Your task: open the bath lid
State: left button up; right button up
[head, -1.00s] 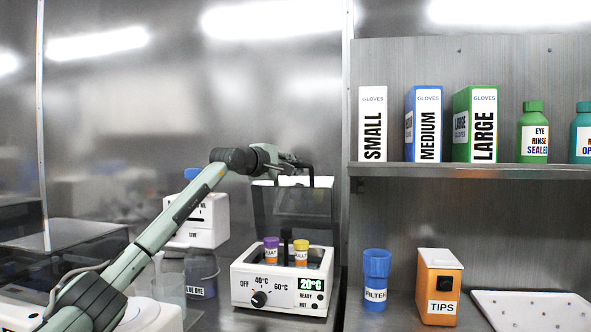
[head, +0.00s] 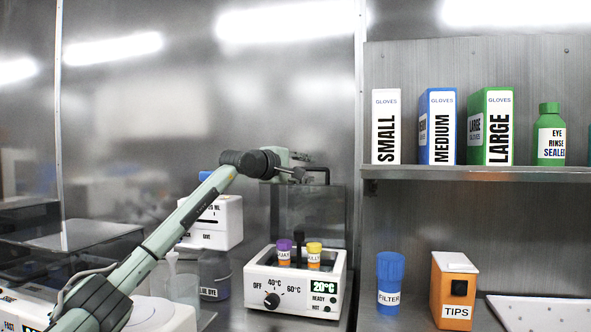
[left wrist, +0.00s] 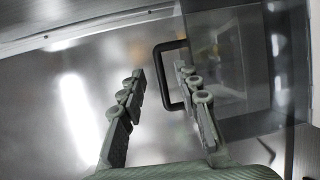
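The bath (head: 297,295) is a white box with a dial and a 20°C display. A purple-capped tube (head: 284,252) and a yellow-capped tube (head: 314,256) stand in its open top. Its see-through dark lid (head: 325,215) stands raised behind it, with a black handle (head: 326,172) at the top edge. In the left wrist view the lid (left wrist: 235,75) is at the right. My left gripper (head: 300,172) is at the handle. Its fingers (left wrist: 160,70) are apart, with the handle's bar (left wrist: 158,62) appearing between them; contact is unclear. My right gripper is out of view.
A white dispenser (head: 217,222) and a blue-dye container (head: 214,278) stand left of the bath. A blue filter bottle (head: 390,275), an orange tips box (head: 455,290) and a white tray (head: 545,312) are right. A shelf (head: 470,172) holds glove boxes above.

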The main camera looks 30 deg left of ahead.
pick_arm(q)
jog(key=s+a+r, duration=0.1)
jog(key=s, duration=1)
jog(key=shift+s+a+r, duration=0.15)
jog(key=shift+a, duration=0.05)
